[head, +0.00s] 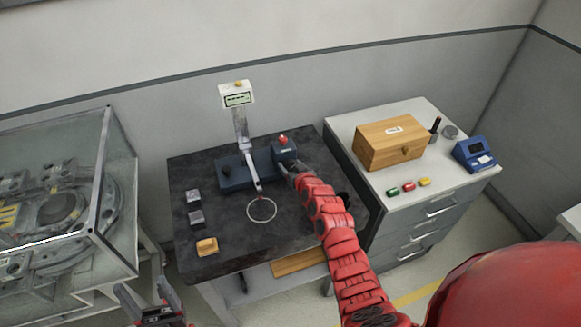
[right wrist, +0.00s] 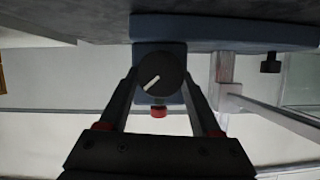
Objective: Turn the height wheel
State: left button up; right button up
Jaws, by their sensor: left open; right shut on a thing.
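The height wheel (right wrist: 158,75) is a dark round knob with a white index line, on the side of a blue instrument block. In the right wrist view it sits between the two fingertips of my right gripper (right wrist: 160,80), which is shut on it. In the head view my right gripper (head: 292,172) hides the wheel at the right end of the blue instrument (head: 235,175). The instrument has a red knob (head: 283,140) on top, an upright post with a display (head: 238,98), and an arm reaching to a ring (head: 262,209). My left gripper (head: 147,299) is open and empty, low at the left.
A cabinet at right holds a wooden box (head: 392,143), coloured pieces (head: 408,187) and a blue device (head: 474,155). A glass enclosure (head: 60,200) stands at left.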

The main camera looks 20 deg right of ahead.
jog(key=m+y+b, duration=0.1)
jog(key=b, duration=0.3)
jog(key=m+y+b, duration=0.1)
jog(key=m+b, duration=0.1)
jog(key=b, duration=0.2)
jog(key=f+m+y+b, duration=0.1)
jog(key=b, duration=0.4)
jog(key=shift+d+m, duration=0.4)
jog(key=shift+r+m+t+y+b, duration=0.3)
jog(key=shift+m+y+b, duration=0.4)
jog(key=shift+b, duration=0.55)
jog(key=o, duration=1.4)
jog(key=shift+c, duration=0.2)
jog(key=shift+s, duration=0.1)
jog(key=b+v, duration=0.3)
jog(key=v, duration=1.4)
jog(key=shift+s+a, duration=0.1)
jog(key=shift+s, duration=0.05)
